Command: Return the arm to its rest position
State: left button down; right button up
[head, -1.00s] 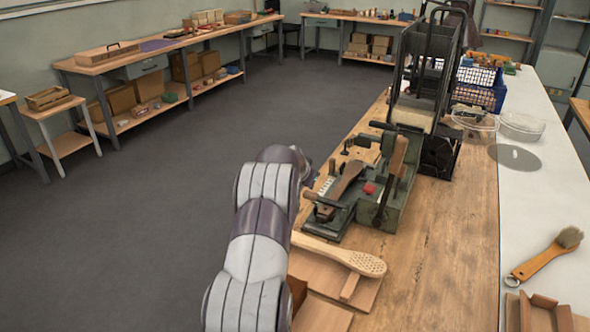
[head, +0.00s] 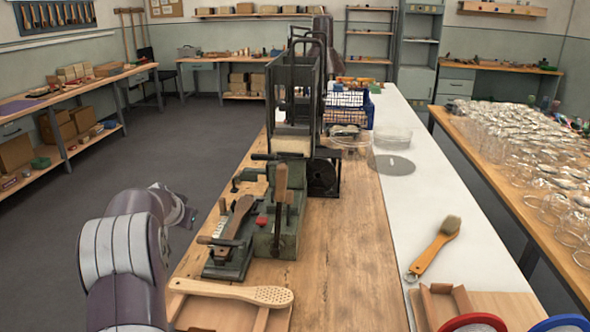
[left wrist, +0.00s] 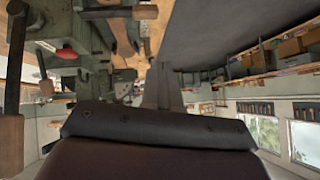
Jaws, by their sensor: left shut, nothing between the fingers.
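My left arm comes up from the lower left of the head view, beside the wooden bench (head: 340,250). My left gripper (head: 186,212) is shut and empty, out over the floor side left of the green tufting machine (head: 262,235). In the left wrist view the closed grey fingers (left wrist: 163,88) point away from the camera with nothing between them. The machine shows upside down at the upper left there. A wooden brush body with a perforated head (head: 270,296) lies at the near left of the bench, apart from the gripper. My right gripper is in neither current view.
A tall black frame (head: 296,105) stands behind the machine. A finished brush (head: 436,250) lies on the white strip (head: 425,195) at the right, near a wooden tray (head: 438,302). A side table (head: 520,175) holds many clear glass items. The floor (head: 150,150) at the left is open.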

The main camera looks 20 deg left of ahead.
pick_arm(q)
jog(key=s+d+f+n+g+h+p, duration=0.1)
jog(key=s+d+f+n+g+p, duration=0.15)
jog(key=s+d, duration=0.35)
jog(key=s+d+f+n+g+h+p, duration=0.1)
jog(key=s+d+f+g+h, duration=0.2)
jog(key=d, duration=0.4)
jog(key=s+d+r+m+p, duration=0.2)
jog(key=s+d+p, duration=0.1)
jog(key=s+d, duration=0.5)
jog(key=s+d+r+m+g+p, duration=0.1)
jog(key=s+d+r+m+p, duration=0.1)
jog(key=s+d, duration=0.6)
jog(key=shift+s+d+r+m+p, duration=0.25)
jog(key=shift+d+m+p, duration=0.6)
jog(key=shift+d, duration=1.85)
